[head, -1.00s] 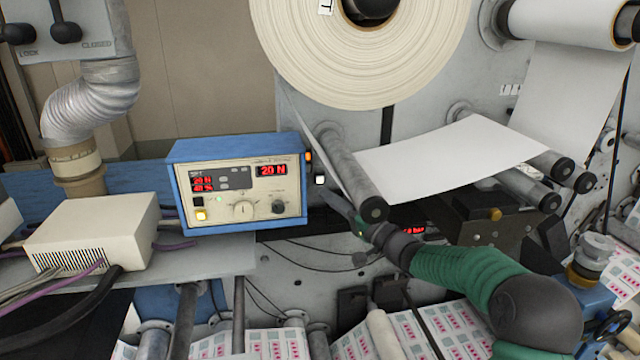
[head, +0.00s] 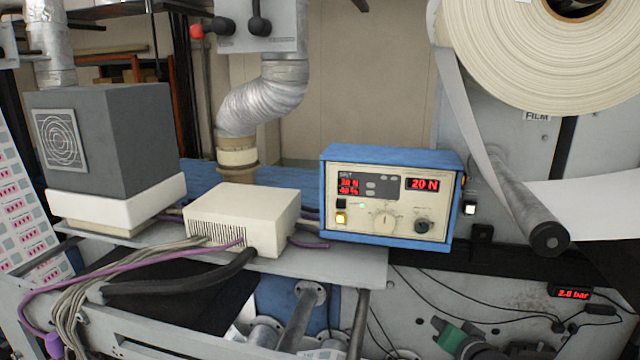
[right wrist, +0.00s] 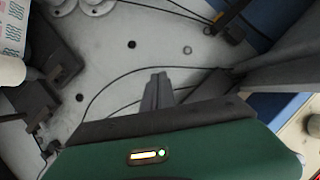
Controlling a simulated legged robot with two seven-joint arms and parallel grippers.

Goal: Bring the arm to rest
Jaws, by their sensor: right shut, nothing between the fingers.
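My right gripper (head: 450,334) shows at the bottom edge of the head view, to the right of centre, as a small green and dark part; most of the arm is below the picture. In the right wrist view its two grey fingers (right wrist: 158,84) are together and empty, in front of the green gripper body. They point toward a pale machine panel with holes and black cables and hold nothing. My left gripper is in neither view.
The blue tension control box (head: 390,239) reads 20 N. A cream box (head: 240,215) with cables sits on the shelf to its left. A big film roll (head: 535,55) and a roller (head: 527,215) are at the right. A 2.0 bar display (head: 572,293) is below.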

